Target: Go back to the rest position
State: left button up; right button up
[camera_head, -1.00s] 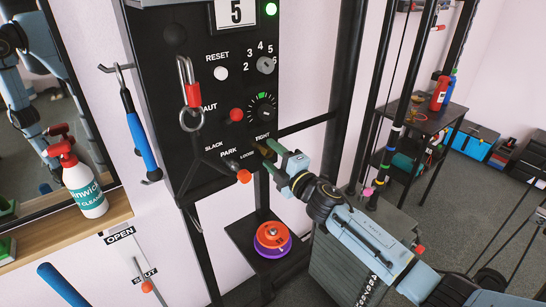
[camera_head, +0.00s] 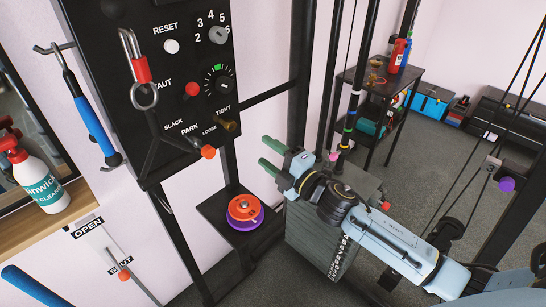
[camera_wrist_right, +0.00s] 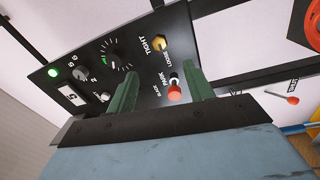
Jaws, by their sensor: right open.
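My right gripper (camera_head: 264,153) has green fingers spread apart with nothing between them. In the head view it hangs in front of and to the right of the black control panel (camera_head: 150,95), apart from it. The brass knob (camera_head: 230,127) between TIGHT and LOOSE is free of the fingers. Below it, the lever with an orange ball (camera_head: 207,152) sits by the PARK label. The right wrist view shows the open fingers (camera_wrist_right: 163,82) with the panel (camera_wrist_right: 85,80) beyond, the brass knob (camera_wrist_right: 160,41) and orange ball (camera_wrist_right: 174,92) between them. My left gripper is out of view.
A low black shelf (camera_head: 222,212) carries an orange and purple disc stack (camera_head: 245,211). A grey weight stack (camera_head: 320,235) and black posts stand close behind my right arm. A spray bottle (camera_head: 38,180) stands at left. Open floor (camera_head: 440,150) lies to the right.

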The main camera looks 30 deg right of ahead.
jog(key=shift+s+d, duration=0.2)
jog(key=shift+s, duration=0.3)
jog(key=s+d+f+m+g+h+p, duration=0.15)
jog(key=f+m, duration=0.25)
jog(key=f, duration=0.6)
jog(key=s+d+f+m+g+h+p, duration=0.1)
jog(key=s+d+f+m+g+h, duration=0.15)
jog(key=f, duration=0.75)
jog(key=s+d+f+m+g+h, duration=0.1)
jog(key=s+f+m+g, duration=0.15)
jog(key=s+f, duration=0.35)
jog(key=s+d+f+m+g+h, duration=0.1)
jog(key=s+f+m, duration=0.2)
jog(key=f, duration=0.5)
jog(key=s+a+f+m+g+p, duration=0.1)
jog(key=s+f+m+g, duration=0.1)
jog(key=s, duration=0.9)
jog(key=s+a+f+m+g+p, duration=0.1)
jog(key=s+f+m+g, duration=0.1)
jog(key=s+f+g, duration=0.2)
jog(key=s+a+f+m+g+p, duration=0.1)
jog(key=s+f, duration=0.6)
jog(key=s, duration=1.1)
jog(key=shift+s+a+f+m+g, duration=0.35)
jog(key=shift+a+m+g, duration=0.2)
jog(key=shift+g, duration=0.5)
